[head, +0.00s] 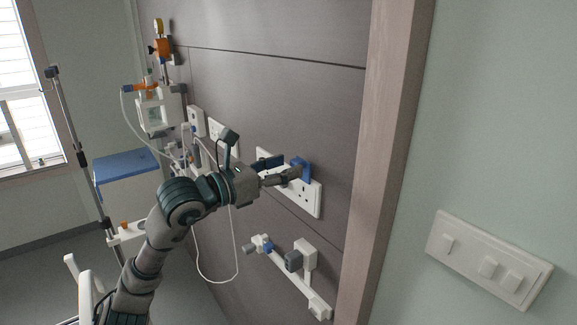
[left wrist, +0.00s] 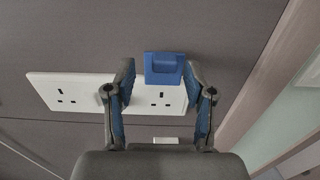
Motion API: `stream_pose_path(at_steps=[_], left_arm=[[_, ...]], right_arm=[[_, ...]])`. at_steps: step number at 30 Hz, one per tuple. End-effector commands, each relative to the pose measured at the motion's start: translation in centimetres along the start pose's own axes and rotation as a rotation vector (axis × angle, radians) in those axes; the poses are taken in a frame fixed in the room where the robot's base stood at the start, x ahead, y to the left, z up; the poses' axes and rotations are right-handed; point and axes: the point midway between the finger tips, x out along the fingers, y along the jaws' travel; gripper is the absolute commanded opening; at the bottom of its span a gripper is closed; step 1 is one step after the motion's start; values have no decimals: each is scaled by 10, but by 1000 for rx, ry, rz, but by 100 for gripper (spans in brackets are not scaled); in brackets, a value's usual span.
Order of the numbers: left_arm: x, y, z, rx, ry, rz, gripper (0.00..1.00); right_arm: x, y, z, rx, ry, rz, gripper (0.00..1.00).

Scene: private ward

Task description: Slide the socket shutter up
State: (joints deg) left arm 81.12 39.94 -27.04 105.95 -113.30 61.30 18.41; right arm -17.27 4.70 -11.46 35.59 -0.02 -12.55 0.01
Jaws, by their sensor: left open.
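The blue socket shutter (head: 304,165) is at the upper edge of a white double socket plate (head: 313,203) on the grey wall panel. In the left wrist view the shutter (left wrist: 163,70) sits above the right-hand socket's holes, which show uncovered below it. My left gripper (head: 284,169) is in front of this plate. In the left wrist view its open fingers (left wrist: 160,72) stand on either side of the shutter, with small gaps visible. Whether they touch it is not clear in the head view. My right gripper is not in view.
A lower rail (head: 295,287) with plugs is below the socket plate. A white cable (head: 198,265) hangs in a loop to the left. A wooden post (head: 390,150) and a switch plate (head: 488,260) are to the right. An IV pole (head: 77,150) stands at left.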

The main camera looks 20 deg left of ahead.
Motion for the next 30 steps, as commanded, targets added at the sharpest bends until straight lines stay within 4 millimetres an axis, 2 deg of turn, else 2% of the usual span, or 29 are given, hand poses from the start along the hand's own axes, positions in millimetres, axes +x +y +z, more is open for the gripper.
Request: stream_pose_path(at_steps=[9, 13, 18, 30], left_arm=[[-72, 0, 0, 4, -2, 5, 54], [-92, 0, 0, 3, -3, 4, 54], [-104, 0, 0, 3, -3, 1, 54], [-105, -2, 1, 4, -3, 1, 54]], right_arm=[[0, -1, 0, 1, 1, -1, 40], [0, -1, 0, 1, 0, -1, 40], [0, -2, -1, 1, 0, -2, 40], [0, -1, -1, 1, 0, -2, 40]])
